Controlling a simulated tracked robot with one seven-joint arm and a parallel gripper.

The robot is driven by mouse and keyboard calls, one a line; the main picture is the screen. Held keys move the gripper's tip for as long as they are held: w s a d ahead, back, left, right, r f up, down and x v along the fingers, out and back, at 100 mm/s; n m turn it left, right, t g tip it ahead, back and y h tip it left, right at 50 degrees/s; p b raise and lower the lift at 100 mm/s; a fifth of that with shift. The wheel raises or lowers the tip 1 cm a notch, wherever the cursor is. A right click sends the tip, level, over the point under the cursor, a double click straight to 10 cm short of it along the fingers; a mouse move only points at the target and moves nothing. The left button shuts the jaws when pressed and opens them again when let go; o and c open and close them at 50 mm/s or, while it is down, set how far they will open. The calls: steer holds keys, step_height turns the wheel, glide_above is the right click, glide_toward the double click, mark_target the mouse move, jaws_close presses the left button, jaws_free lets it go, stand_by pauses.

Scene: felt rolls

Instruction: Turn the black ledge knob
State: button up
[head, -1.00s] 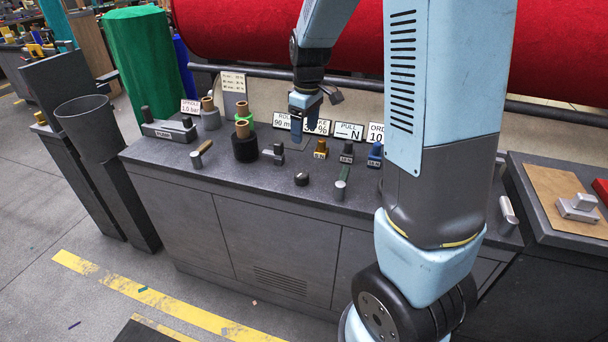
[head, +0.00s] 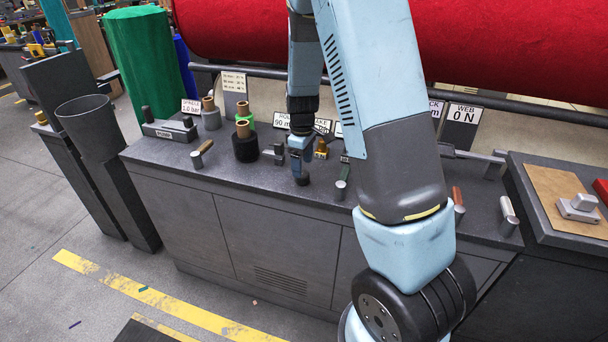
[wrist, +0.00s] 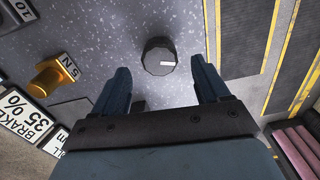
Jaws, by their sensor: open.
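The black ledge knob (wrist: 158,57) is a short round knob with a white mark on its top, standing on the grey speckled ledge (wrist: 100,40). In the wrist view it lies ahead of and between the two blue fingers of my gripper (wrist: 163,82), which is open and empty. The fingers are apart from the knob in that view. In the head view my gripper (head: 301,168) points down right above the knob (head: 302,180), which it partly covers. The exact height gap is hard to tell.
A brass weight (wrist: 55,75) stands near the knob. Label cards line the back. The ledge's front edge is close to the knob.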

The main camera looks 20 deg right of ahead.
steer(key=shift+f, duration=2.45)
steer(key=c, duration=1)
